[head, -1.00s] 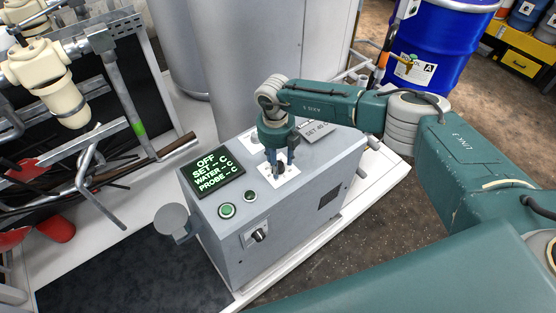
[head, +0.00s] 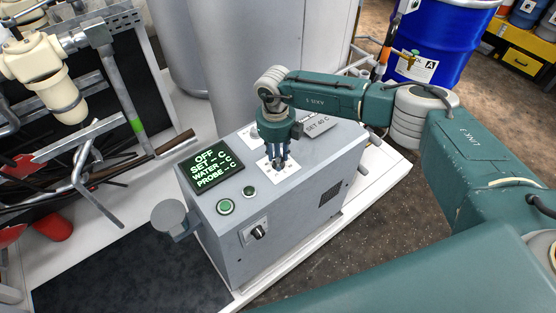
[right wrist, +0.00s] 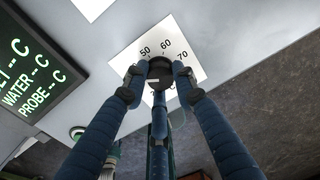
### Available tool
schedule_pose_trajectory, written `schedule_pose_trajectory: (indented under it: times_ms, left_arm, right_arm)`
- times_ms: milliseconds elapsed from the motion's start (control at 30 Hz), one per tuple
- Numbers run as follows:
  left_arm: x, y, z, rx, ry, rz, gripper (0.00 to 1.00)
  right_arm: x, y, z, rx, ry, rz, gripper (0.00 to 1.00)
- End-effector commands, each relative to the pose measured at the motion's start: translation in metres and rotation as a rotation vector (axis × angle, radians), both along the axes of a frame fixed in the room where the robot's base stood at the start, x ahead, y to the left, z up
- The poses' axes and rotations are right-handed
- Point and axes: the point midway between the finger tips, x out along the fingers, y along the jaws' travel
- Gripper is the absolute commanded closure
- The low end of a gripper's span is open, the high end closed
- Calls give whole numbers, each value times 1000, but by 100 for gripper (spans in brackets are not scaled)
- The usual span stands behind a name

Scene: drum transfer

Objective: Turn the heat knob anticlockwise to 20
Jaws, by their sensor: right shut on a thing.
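The heat knob (right wrist: 160,70) is a dark round knob on a white dial plate (right wrist: 184,50) marked 50, 60 and 70 in the part that shows. A short pale mark shows on it, but I cannot tell which number it points to. My right gripper (right wrist: 157,78) is shut on the knob, with blue fingers on both sides of it and a third below. The rest of the dial is hidden behind the fingers. In the head view my right gripper (head: 278,164) points down onto the dial plate on top of the grey cabinet (head: 300,190). My left gripper is not in view.
The cabinet's display (head: 212,168) reads OFF, with dashes for set, water and probe. A green button (head: 225,206) sits near the front edge, and a black switch (head: 258,232) is on the front face. A sign (head: 318,124) reads SET 40 C. A blue drum (head: 430,45) stands behind.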

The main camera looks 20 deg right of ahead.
Motion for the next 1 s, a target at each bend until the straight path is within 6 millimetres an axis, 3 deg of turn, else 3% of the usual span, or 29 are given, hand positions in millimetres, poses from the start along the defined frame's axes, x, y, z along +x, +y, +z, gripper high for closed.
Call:
schedule_pose_trajectory:
  times_ms: [100,1000]
  left_arm:
    - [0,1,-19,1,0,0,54]
    - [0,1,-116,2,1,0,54]
  right_arm:
    - [3,0,-3,0,-9,106,100]
    - [2,0,-1,0,-12,956,100]
